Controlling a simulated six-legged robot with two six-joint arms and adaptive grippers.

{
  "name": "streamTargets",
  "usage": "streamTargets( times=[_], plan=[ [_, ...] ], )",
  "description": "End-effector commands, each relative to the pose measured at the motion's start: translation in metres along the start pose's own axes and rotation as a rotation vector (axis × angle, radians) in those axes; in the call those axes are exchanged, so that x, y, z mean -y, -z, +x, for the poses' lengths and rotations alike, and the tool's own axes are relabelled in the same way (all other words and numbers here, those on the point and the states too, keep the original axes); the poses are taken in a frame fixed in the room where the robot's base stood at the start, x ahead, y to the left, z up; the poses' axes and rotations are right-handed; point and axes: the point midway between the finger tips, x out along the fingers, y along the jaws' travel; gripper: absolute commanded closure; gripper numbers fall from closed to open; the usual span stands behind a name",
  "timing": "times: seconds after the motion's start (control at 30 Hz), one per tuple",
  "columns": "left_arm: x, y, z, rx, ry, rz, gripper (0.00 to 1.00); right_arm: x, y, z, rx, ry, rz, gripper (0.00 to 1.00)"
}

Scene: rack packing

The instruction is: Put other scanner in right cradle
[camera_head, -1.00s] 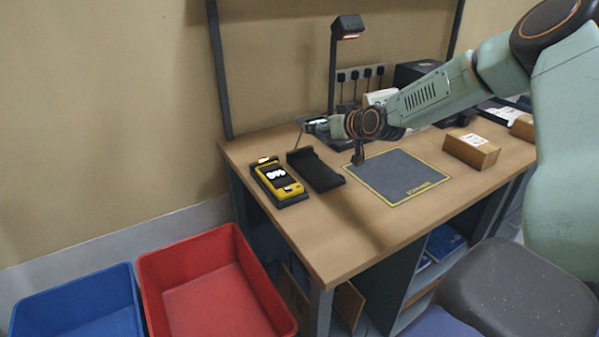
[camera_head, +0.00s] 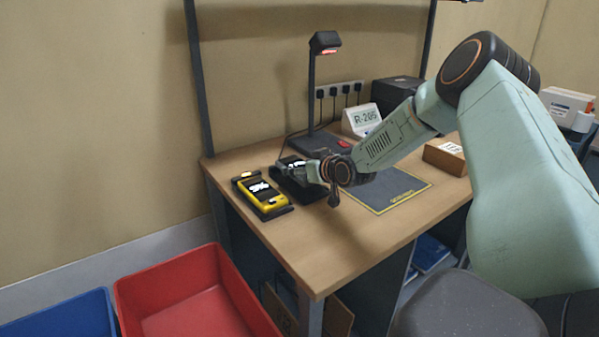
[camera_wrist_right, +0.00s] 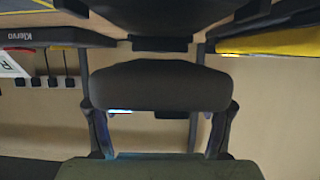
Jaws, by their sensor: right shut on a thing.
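A yellow scanner (camera_head: 261,193) with a lit screen lies in the left cradle (camera_head: 279,212) on the desk. The black right cradle (camera_head: 294,187) is just to its right, partly covered by my gripper. My right gripper (camera_head: 303,169) is over the right cradle, shut on the other scanner (camera_head: 289,162), of which only a small pale and dark part shows. I cannot tell whether that scanner touches the cradle. In the right wrist view a dark block (camera_wrist_right: 160,85) sits between the finger links, and a yellow edge (camera_wrist_right: 272,42) shows at the right. My left gripper is not in view.
A lamp post (camera_head: 312,90) and a sign reading R-205 (camera_head: 362,119) stand behind my gripper. A grey mat (camera_head: 395,190) lies to the right, with a cardboard box (camera_head: 447,158) beyond. Red (camera_head: 190,300) and blue (camera_head: 60,318) bins stand on the floor at left.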

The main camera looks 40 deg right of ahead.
Motion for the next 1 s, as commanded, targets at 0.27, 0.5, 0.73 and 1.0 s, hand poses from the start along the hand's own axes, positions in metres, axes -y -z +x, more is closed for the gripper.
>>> streamTargets(
  times=[0.27, 0.5, 0.73, 1.0],
  plan=[
    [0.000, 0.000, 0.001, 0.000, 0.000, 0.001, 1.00, 0.002, 0.000, 0.002, -0.005, 0.001, -0.002, 0.79],
    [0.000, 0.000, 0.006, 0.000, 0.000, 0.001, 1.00, 0.002, -0.007, 0.005, -0.004, 0.001, -0.001, 0.79],
    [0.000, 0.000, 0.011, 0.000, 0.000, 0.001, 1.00, 0.002, -0.012, 0.007, -0.004, 0.001, -0.001, 0.79],
    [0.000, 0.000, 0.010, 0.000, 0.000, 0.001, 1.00, 0.002, -0.012, 0.006, -0.002, 0.001, -0.001, 0.16]
  ],
)
